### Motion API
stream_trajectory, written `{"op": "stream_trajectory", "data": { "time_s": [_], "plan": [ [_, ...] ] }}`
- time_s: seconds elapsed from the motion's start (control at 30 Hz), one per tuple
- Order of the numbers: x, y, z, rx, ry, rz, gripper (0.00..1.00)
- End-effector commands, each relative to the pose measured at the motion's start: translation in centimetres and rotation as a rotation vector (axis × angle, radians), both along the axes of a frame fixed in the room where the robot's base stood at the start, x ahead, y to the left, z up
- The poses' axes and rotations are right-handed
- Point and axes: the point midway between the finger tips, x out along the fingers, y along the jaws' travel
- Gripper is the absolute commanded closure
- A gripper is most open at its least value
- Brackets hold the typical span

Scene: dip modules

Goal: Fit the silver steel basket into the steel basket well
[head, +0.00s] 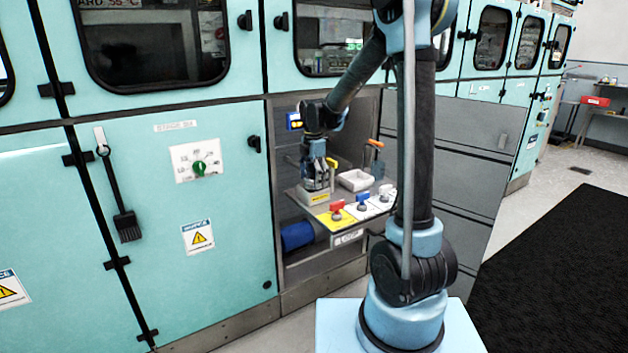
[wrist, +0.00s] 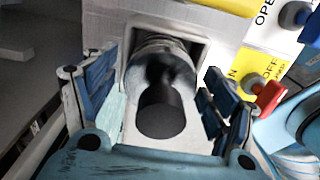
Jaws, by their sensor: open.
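The silver steel basket (wrist: 148,50) shows in the wrist view as a round shiny body with a black knob (wrist: 161,112) toward me. It sits in the square opening of a pale grey block, which looks like the steel basket well (wrist: 103,27). How deep it sits, I cannot tell. My gripper (wrist: 160,108) is open, with one finger on each side of the knob and visible gaps to it. In the head view my gripper (head: 316,180) points down just above the block (head: 314,197), and the basket is hidden there.
A white tray (head: 355,180) lies right of the block on the pull-out shelf. Red (head: 337,207) and blue (head: 362,200) valve handles stand along the shelf's front. An orange handle (head: 375,143) rises behind. A blue cylinder (head: 297,236) lies below the shelf. Cabinet doors flank the bay.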

Motion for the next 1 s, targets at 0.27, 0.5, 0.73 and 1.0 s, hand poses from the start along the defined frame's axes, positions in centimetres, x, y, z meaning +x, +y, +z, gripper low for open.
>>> {"op": "stream_trajectory", "data": {
  "time_s": [0.27, 0.5, 0.73, 1.0],
  "plan": [
    [0.0, 0.0, 0.7, 0.000, 0.000, 0.001, 0.22],
    [0.0, 0.0, 4.1, 0.000, 0.000, 0.001, 0.22],
    [0.0, 0.1, 8.2, 0.000, 0.000, 0.001, 0.22],
    [0.0, 0.1, 11.5, 0.000, 0.000, 0.001, 0.22]
  ]
}}
